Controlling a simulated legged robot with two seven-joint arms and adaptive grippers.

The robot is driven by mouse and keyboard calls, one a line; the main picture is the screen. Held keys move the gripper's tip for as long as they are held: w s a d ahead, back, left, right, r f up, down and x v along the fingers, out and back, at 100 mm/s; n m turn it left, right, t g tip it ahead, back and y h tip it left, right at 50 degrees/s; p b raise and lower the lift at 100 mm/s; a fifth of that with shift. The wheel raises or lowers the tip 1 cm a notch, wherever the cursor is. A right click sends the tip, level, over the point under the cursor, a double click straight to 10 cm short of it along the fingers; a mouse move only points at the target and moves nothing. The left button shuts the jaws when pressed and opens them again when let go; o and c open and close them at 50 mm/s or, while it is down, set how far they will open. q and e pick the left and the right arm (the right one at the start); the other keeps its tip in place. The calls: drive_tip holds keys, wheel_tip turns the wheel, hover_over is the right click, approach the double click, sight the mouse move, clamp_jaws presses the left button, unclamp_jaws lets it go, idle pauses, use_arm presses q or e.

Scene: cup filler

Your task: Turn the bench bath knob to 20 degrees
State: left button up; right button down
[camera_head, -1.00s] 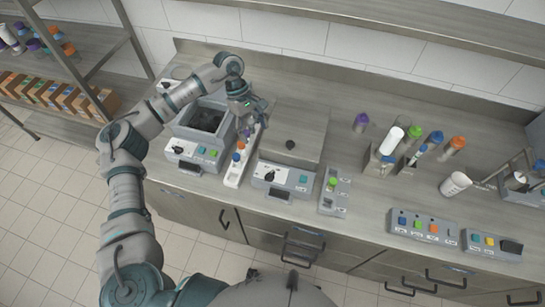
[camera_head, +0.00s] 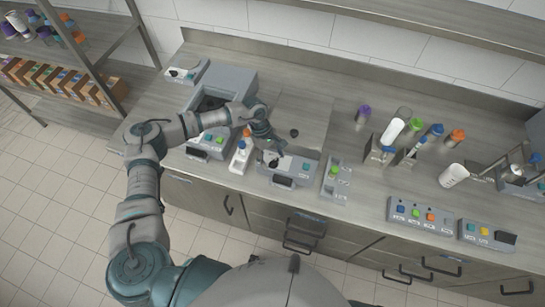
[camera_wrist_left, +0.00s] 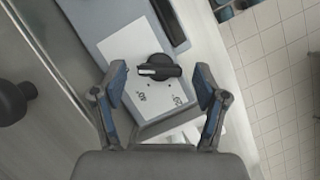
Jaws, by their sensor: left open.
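The bench unit (camera_head: 305,178) under my left gripper has a grey front panel with a black knob (camera_wrist_left: 158,68) on a white label. The knob's white pointer mark points left in the left wrist view. Printed numbers sit on the label below it; one looks like 40, the other is too small to read surely. My left gripper (camera_wrist_left: 160,84) is open, with one finger on each side of the knob and gaps to both. In the head view, the left gripper (camera_head: 272,157) covers part of the panel. My right gripper is not in view.
A black round knob (camera_head: 294,133) stands on the lid behind the panel. A white rack (camera_head: 240,158) with colored caps is to its left, and a grey button module (camera_head: 336,181) to its right. A white cup (camera_head: 453,176) stands farther right.

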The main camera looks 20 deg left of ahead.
use_arm(q)
drive_tip(key=shift+d+f, duration=0.1)
drive_tip(key=shift+f, duration=0.1)
drive_tip(key=shift+r, duration=0.1)
drive_tip(key=c, duration=1.2)
drive_tip(key=shift+o, duration=0.2)
